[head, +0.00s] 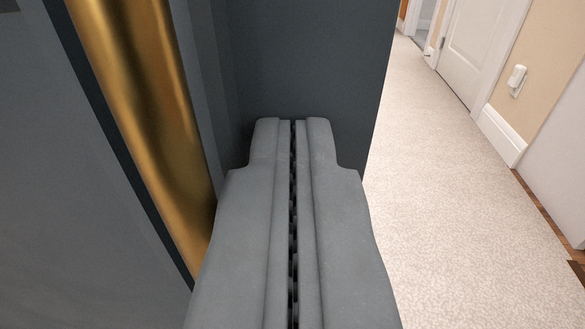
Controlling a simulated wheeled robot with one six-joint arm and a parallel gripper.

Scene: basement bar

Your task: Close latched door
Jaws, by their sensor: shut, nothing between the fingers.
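My gripper (293,122) is shut and empty in the lower middle of the head view. Its fingertips point at a dark blue-grey panel (310,65), which seems to be the door or part of its frame. I cannot tell whether the tips touch it. A shiny brass-coloured vertical bar (145,95), which may be a handle, runs along the left, close beside my gripper. It is set against another dark grey surface (70,190). No latch shows, and I cannot tell how far the door stands open.
Right of the dark panel's edge lies open pale carpet (440,190) along a hallway. A white door (470,45) and a beige wall (545,60) with a small white fixture (516,78) stand at the right. A white surface (555,160) is at the right edge.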

